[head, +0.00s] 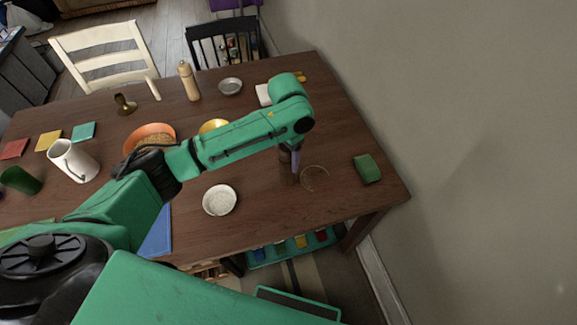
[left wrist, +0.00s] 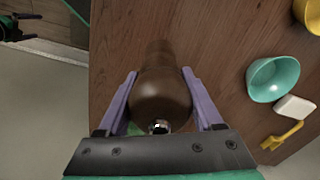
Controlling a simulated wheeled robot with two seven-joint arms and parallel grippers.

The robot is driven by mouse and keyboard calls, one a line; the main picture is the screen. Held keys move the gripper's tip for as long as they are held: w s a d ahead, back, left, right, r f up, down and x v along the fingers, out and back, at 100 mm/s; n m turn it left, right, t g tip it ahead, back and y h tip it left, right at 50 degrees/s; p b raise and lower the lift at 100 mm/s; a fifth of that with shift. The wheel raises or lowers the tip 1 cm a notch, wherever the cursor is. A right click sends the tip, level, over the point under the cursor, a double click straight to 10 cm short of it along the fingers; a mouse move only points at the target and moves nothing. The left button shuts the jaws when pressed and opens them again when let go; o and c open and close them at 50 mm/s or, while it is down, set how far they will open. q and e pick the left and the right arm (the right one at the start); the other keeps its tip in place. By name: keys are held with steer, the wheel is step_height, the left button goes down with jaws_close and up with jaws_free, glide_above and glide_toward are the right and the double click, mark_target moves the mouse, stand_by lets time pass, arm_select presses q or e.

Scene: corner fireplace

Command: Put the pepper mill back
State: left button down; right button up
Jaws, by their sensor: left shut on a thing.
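The pepper mill is dark brown wood with a small metal knob, and in the left wrist view the mill (left wrist: 160,95) sits between the purple fingers. My left gripper (left wrist: 160,100) is shut on its body. In the head view, the left gripper (head: 293,163) points down over the right part of the table, and the brown mill (head: 285,168) shows dimly beside a finger. Whether its base touches the table I cannot tell. A thin pale ring (head: 315,178) on the tabletop is just right of the mill.
The wooden table (head: 340,130) holds a green sponge (head: 367,168) at right, a white bowl (head: 220,200) to the left and a light wooden mill (head: 188,80) at the back. A teal bowl (left wrist: 273,78) shows in the wrist view. Bare tabletop surrounds the ring.

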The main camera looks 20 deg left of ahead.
arm_select(q)
step_height(320, 180, down, 4)
steer(key=shift+s+f, duration=0.15)
steer(key=shift+f, duration=0.35)
arm_select(e)
steer(key=shift+d+r, duration=0.25)
steer(key=shift+d, duration=0.1)
arm_select(q)
steer(key=shift+f, duration=0.1)
steer(key=shift+c, duration=0.2)
jaws_free()
step_height(320, 180, up, 12)
steer(key=shift+r+b, duration=0.15)
steer(key=shift+b, duration=0.15)
arm_select(e)
steer(key=shift+f, duration=0.45)
